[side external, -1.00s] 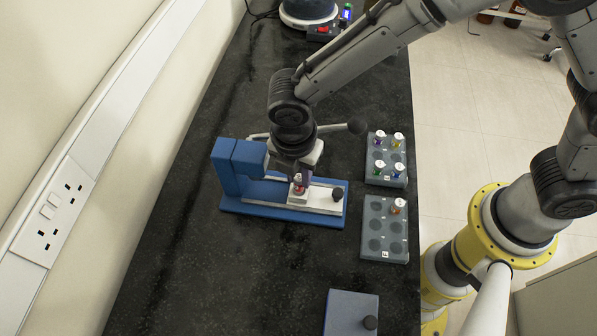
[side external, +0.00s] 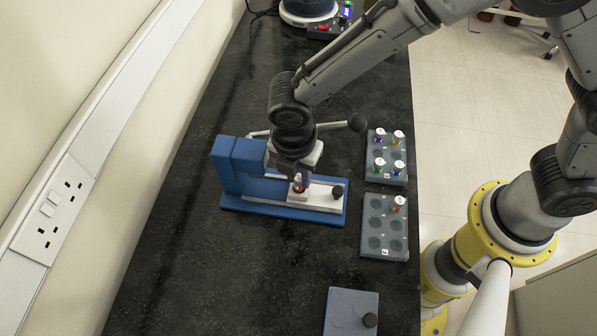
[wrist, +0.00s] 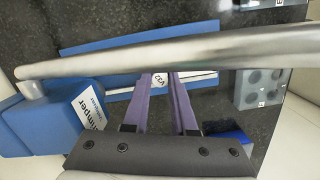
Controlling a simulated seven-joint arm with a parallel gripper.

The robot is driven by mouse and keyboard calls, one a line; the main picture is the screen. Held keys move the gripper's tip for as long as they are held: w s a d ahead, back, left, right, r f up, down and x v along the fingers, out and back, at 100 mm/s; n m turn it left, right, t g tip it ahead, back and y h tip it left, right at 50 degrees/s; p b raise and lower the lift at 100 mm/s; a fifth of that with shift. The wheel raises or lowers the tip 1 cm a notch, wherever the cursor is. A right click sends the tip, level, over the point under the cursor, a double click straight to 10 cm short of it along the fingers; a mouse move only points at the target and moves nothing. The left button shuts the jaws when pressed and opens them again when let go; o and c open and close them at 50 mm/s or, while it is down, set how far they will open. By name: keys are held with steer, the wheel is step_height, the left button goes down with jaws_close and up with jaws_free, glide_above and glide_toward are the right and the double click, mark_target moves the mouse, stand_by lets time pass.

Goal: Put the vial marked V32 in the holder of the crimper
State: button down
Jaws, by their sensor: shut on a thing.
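The blue crimper (side external: 232,160) stands on the dark bench, with a white slide (side external: 322,202) on its base carrying the holder. My gripper (side external: 299,182) is over this slide, pointing down, shut on a vial with a red part (side external: 298,188). In the wrist view the purple fingers of my gripper (wrist: 160,84) close on both sides of the vial's white top, marked V32 (wrist: 160,79). The vial is upright at the slide. The holder's opening is hidden by the vial and fingers, so I cannot tell how deep the vial sits.
The crimper's lever (wrist: 170,55) crosses the wrist view in front of the fingers. Right of the crimper stand a rack with several capped vials (side external: 372,180) and a rack with one orange vial (side external: 385,250). A grey block with a black knob (side external: 345,312) lies in front.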

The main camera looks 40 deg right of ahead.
steer(key=shift+f, duration=0.5)
steer(key=shift+c, duration=1.6)
jaws_free()
steer(key=shift+r, duration=0.1)
steer(key=shift+r, duration=2.95)
